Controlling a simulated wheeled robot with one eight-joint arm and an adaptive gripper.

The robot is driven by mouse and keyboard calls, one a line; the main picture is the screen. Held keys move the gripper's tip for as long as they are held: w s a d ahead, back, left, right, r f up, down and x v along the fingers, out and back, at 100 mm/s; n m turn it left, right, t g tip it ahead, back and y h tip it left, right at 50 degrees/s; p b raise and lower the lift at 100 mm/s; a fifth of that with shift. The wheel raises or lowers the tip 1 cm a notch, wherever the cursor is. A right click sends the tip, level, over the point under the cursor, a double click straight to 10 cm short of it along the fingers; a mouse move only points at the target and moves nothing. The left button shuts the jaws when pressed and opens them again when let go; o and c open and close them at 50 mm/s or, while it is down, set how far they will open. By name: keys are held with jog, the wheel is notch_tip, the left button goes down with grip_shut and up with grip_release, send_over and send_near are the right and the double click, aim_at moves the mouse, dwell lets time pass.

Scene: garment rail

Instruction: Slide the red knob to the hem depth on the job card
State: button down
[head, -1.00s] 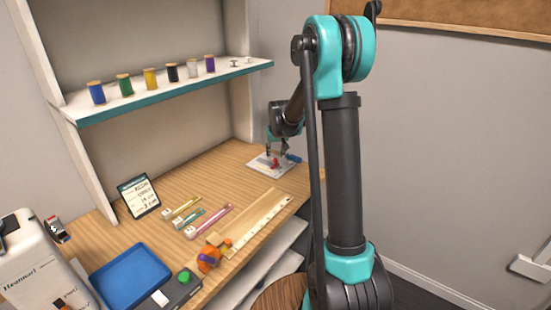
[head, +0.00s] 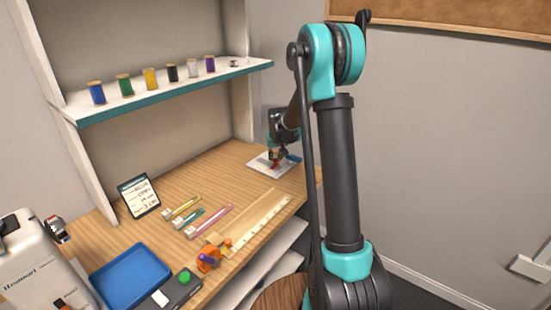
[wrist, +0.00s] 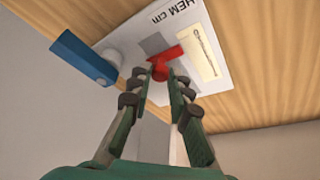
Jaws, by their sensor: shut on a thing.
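The red knob (wrist: 160,70) sits on a white hem gauge plate (wrist: 205,85) marked "HEM cm". In the wrist view my gripper (wrist: 162,75) has its fingertips closed on the knob. A red pointer reaches from the knob toward a cream scale strip (wrist: 203,52), whose marks are too small to read. In the head view the plate (head: 262,163) lies at the far right end of the bench, with my gripper (head: 275,160) over it. The job card (head: 138,195) stands at the left; its bottom line appears to read 3 cm, the rest is blurred.
A blue block (wrist: 84,58) is at the plate's edge beside my gripper. A wooden ruler (head: 262,222), several small tools, an orange item (head: 208,259) and a blue tray (head: 130,277) lie nearer on the bench. A shelf with thread spools (head: 150,79) hangs above.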

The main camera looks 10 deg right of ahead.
jog(key=shift+w+a, duration=0.7)
jog(key=shift+a, duration=0.05)
jog(key=c, duration=1.4)
grip_release()
jog(key=shift+r, duration=0.1)
jog(key=v, duration=1.1)
jog(key=shift+s+r, duration=0.25)
jog(key=shift+r, duration=0.1)
jog(key=s+d+f, duration=0.2)
jog(key=s+f, duration=0.1)
jog(key=s, duration=0.9)
jog(key=s+d+f, duration=0.1)
jog(key=s+f, duration=0.3)
jog(key=s, duration=0.9)
jog(key=s+d+f, duration=0.2)
jog(key=s+f, duration=0.1)
jog(key=s, duration=0.9)
jog(key=shift+s+d+f, duration=0.2)
jog(key=shift+d+f, duration=0.1)
jog(key=shift+d, duration=0.05)
